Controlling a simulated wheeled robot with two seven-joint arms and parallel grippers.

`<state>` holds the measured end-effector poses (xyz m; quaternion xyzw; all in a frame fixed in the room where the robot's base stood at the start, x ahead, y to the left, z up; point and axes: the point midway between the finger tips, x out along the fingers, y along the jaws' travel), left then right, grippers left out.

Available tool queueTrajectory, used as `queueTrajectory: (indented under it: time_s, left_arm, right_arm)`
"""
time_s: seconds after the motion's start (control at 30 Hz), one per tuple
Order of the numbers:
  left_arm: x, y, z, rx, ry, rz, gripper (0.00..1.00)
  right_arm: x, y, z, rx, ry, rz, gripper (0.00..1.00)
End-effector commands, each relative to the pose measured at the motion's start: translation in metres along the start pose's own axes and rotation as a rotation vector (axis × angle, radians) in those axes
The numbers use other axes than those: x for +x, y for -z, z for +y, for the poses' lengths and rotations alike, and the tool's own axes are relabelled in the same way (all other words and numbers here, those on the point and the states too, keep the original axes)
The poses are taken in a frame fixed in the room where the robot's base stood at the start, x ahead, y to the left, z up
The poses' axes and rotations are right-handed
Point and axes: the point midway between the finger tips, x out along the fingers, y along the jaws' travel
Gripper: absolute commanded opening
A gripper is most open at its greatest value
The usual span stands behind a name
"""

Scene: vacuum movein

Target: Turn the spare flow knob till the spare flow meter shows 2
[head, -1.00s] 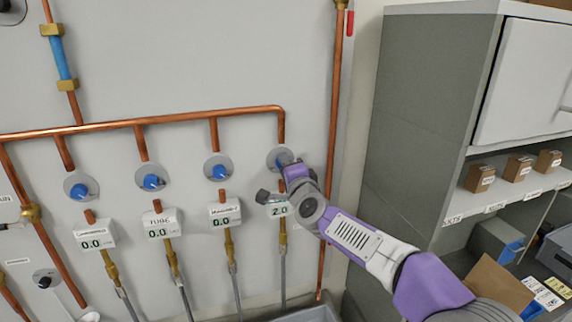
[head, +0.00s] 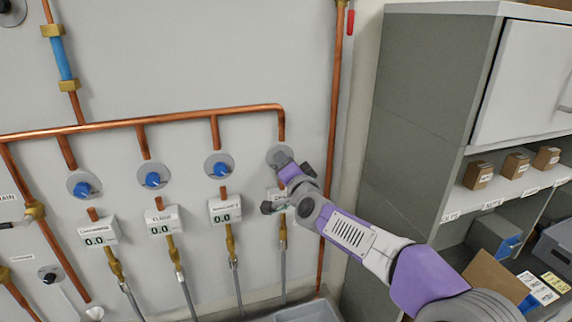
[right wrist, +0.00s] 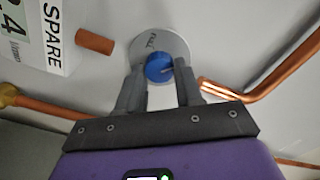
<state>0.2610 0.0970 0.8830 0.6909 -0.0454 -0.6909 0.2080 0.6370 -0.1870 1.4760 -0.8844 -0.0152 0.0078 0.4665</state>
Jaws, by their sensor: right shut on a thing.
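The spare flow knob (right wrist: 158,68) is blue on a round grey plate in the right wrist view. My right gripper (right wrist: 160,82) is shut on it, one finger on each side. In the head view my right gripper (head: 282,162) covers this rightmost knob. The spare flow meter (right wrist: 53,38) is a white box labelled SPARE at the left of the wrist view. Its display is cut by the frame edge; a 4 shows, but the full reading does not. In the head view my gripper and wrist mostly hide this meter (head: 275,194). My left gripper is out of view.
Several other blue knobs, such as the one beside the spare (head: 219,168), sit in a row at left; their meters (head: 225,209) show 0.0. A copper pipe (head: 332,120) runs down the wall at right. A grey cabinet (head: 425,110) stands further right.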

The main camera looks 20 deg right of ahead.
Motion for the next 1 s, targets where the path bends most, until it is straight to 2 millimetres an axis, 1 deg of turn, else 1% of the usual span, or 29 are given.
queueTrajectory:
  time_s: [0.23,0.27,0.4,0.63,0.73,0.87,1.0]
  left_arm:
    - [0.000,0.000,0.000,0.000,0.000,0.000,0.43]
    - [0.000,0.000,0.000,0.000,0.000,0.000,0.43]
    - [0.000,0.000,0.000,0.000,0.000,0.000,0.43]
    - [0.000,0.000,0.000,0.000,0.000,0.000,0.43]
    - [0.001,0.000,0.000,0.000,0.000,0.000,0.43]
    - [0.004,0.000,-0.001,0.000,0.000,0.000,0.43]
    - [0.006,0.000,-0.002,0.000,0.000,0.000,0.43]
  right_arm:
    - [0.000,-0.001,0.001,0.000,-0.001,-0.001,0.05]
    - [0.000,-0.001,0.001,0.001,-0.001,-0.001,0.40]
    - [0.000,-0.001,0.001,0.001,-0.001,-0.001,0.61]
    - [0.000,0.000,0.000,0.001,-0.001,-0.001,0.61]
    - [-0.003,0.000,0.000,0.001,0.000,0.000,0.61]
    - [-0.017,0.000,0.000,0.001,0.001,0.000,0.61]
    - [-0.039,0.000,0.000,0.002,0.002,0.000,0.61]
